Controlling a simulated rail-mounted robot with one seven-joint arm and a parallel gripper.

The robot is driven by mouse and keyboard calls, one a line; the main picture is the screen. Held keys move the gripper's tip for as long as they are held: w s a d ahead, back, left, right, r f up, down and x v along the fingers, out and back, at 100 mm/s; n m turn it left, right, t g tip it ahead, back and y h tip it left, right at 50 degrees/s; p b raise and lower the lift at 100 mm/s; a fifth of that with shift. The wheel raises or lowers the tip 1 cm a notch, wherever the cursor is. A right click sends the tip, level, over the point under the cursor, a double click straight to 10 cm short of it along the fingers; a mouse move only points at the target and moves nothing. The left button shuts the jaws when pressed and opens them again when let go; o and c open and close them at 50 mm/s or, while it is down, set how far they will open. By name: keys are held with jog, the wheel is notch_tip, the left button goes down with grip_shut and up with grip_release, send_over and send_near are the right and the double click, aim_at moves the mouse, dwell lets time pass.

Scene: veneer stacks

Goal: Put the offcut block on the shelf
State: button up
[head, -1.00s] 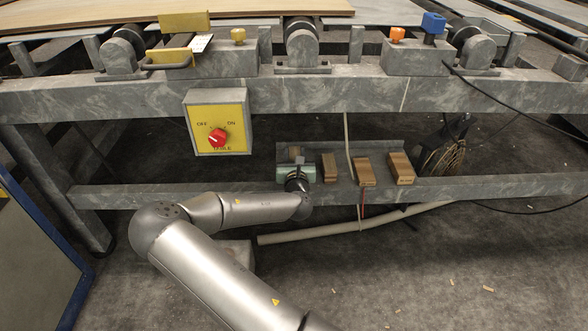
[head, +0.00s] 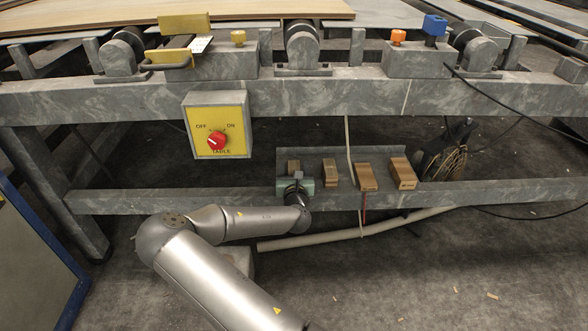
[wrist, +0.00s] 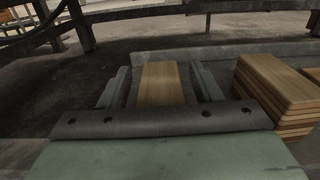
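The offcut block (head: 293,166) is light brown wood. It stands at the left end of the grey shelf (head: 318,152) under the table, left of the other blocks. In the wrist view the block (wrist: 161,84) lies straight ahead, between my two dark fingers. My gripper (head: 295,177) is at the shelf's front left, its green body just in front of the block. In the wrist view my gripper (wrist: 163,92) looks open, with a narrow gap on each side of the block. The block's lower front is hidden by my gripper.
Several layered wooden blocks stand to the right: a near one (head: 329,172), a middle one (head: 366,177) and a far one (head: 402,173). A cable (head: 348,150) hangs down across the shelf. A grey beam (head: 450,190) runs below, and the yellow switch box (head: 217,125) is above left.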

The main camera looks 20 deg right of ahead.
jog(key=shift+r, duration=0.1)
jog(key=shift+s+a+r, duration=0.15)
jog(key=shift+s, duration=0.1)
jog(key=p+v, duration=0.4)
jog(key=v, duration=0.7)
jog(key=s+a+f+m+g+y, duration=0.15)
jog(key=s+f+m+g, duration=0.8)
jog(key=m, duration=0.95)
jog(key=s+a+r+m+g+y, duration=0.55)
jog(key=s+a+r+m, duration=0.25)
jog(key=a+r, duration=0.35)
jog(key=s+r+m+g, duration=0.2)
jog(key=s+r+m, duration=0.2)
jog(key=s+r, duration=0.6)
jog(key=shift+s+a+r, duration=0.15)
jog(key=shift+s+r, duration=0.05)
jog(key=shift+s, duration=0.25)
